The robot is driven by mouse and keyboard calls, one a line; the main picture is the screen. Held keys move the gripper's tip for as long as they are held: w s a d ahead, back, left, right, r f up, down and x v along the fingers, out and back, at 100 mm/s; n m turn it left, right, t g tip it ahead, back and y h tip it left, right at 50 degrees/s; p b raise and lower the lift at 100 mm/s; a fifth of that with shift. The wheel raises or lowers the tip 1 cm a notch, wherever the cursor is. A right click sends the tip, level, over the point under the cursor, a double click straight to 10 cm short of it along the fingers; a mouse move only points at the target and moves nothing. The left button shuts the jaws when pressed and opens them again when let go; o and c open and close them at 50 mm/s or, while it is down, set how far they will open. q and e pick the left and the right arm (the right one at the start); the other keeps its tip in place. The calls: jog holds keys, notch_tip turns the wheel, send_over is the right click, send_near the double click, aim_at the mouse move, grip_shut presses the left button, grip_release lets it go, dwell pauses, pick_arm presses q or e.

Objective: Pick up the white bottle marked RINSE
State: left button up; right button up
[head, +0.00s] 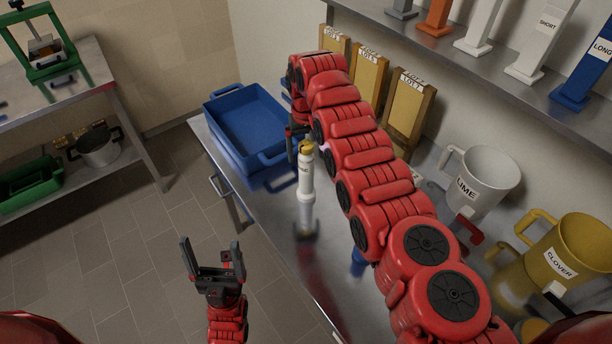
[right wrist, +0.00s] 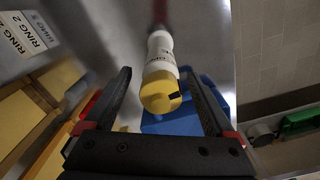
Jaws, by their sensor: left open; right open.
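A white bottle (head: 305,185) with a yellow cap stands upright on the shiny metal bench (head: 278,218). Its label is only partly legible. In the right wrist view the bottle (right wrist: 160,53) shows cap-first between the two fingers, with a gap on each side. My right gripper (head: 297,140) is open at the bottle's upper end, partly hidden by my arm in the head view. It also shows in the right wrist view (right wrist: 162,95). My left gripper (head: 211,246) is open and empty, over the floor left of the bench.
A blue tray (head: 216,106) sits at the bench's far end. Boards (head: 366,77) line the wall. A white LIME jug (head: 484,183) and a yellow CLOVER jug (head: 563,255) stand at right, under a shelf (head: 470,58). A side table (head: 82,73) stands at left.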

aim_at(306, 175)
jog(key=shift+s+f+p, duration=0.1)
jog(key=shift+f+p, duration=0.45)
jog(key=shift+f, duration=1.25)
grip_shut()
